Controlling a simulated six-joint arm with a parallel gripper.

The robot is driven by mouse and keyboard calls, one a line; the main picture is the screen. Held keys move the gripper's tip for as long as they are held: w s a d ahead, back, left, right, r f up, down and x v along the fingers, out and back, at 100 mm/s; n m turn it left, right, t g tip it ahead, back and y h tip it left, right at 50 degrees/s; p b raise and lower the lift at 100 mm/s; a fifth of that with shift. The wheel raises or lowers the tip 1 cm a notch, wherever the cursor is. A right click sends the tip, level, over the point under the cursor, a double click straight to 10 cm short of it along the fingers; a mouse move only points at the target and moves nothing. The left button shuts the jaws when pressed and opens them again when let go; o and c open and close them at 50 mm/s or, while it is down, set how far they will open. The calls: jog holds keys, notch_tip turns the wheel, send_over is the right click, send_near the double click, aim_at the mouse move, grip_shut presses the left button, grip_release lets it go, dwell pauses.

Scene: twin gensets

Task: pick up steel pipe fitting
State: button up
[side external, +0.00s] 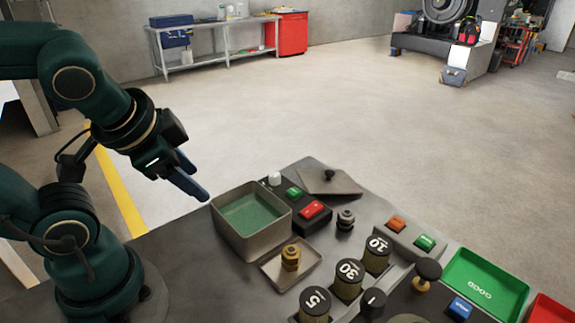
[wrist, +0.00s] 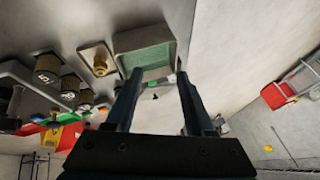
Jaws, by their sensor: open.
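The steel pipe fitting (side external: 346,219) is a small dark grey, ribbed piece standing upright on the grey table, right of the red-button box in the side view. I cannot make it out clearly in the wrist view. My gripper (side external: 193,185) is up in the air to the left of the open bin, well apart from the fitting. In the wrist view my gripper (wrist: 160,75) has its two dark fingers spread with nothing between them.
The open bin (side external: 228,238) with a green floor is nearest my gripper. A brass fitting (side external: 290,257) stands on a small tray (side external: 275,278). A red-button box (side external: 313,214), a lid with a knob (side external: 328,182) and numbered cylinders (side external: 348,277) crowd round the steel fitting.

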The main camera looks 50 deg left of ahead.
jog(key=w+a+m+y, duration=0.4)
jog(key=w+a+m, duration=0.1)
jog(key=a+m, duration=0.15)
jog(key=m+t+h, duration=0.3)
jog(key=m+t, duration=0.4)
jog(key=m, duration=1.5)
send_over(347, 213)
jog(key=s+a, duration=0.3)
jog(key=s, duration=0.1)
notch_tip(347, 213, down, 7)
jog(key=d+f+m, duration=0.1)
jog(key=d+f, duration=0.1)
jog(key=s+d+f+m+h, duration=0.1)
jog(key=d+f+m, duration=0.1)
jog(key=f, duration=0.1)
jog(key=shift+s, duration=0.2)
jog(key=shift+x, duration=2.3)
jog(key=shift+r, duration=0.15)
grip_shut()
